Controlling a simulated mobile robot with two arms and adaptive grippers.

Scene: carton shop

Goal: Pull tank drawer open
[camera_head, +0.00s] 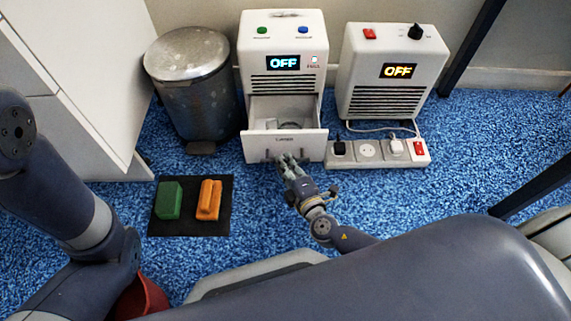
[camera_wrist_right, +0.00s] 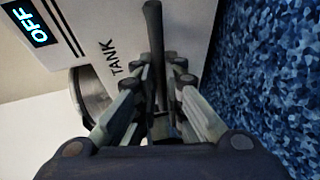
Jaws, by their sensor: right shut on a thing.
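The white dehumidifier-like unit (camera_head: 283,32) with a lit OFF display stands by the back wall. Its tank drawer (camera_head: 257,148) sticks out at the bottom front, so its inside shows from above. In the right wrist view the drawer front (camera_wrist_right: 105,38) reads TANK, and a dark bar handle (camera_wrist_right: 153,22) runs along it. My right gripper (camera_head: 288,161) is at the drawer front; in the wrist view its fingers (camera_wrist_right: 160,75) are shut on the handle. The left arm shows at the left of the head view, but its gripper does not.
A metal bin (camera_head: 195,90) stands left of the unit. A heater (camera_head: 392,75) and a power strip (camera_head: 378,152) stand right. A black mat (camera_head: 190,227) holds a green block (camera_head: 169,200) and an orange block (camera_head: 208,200). Blue carpet in front is mostly free.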

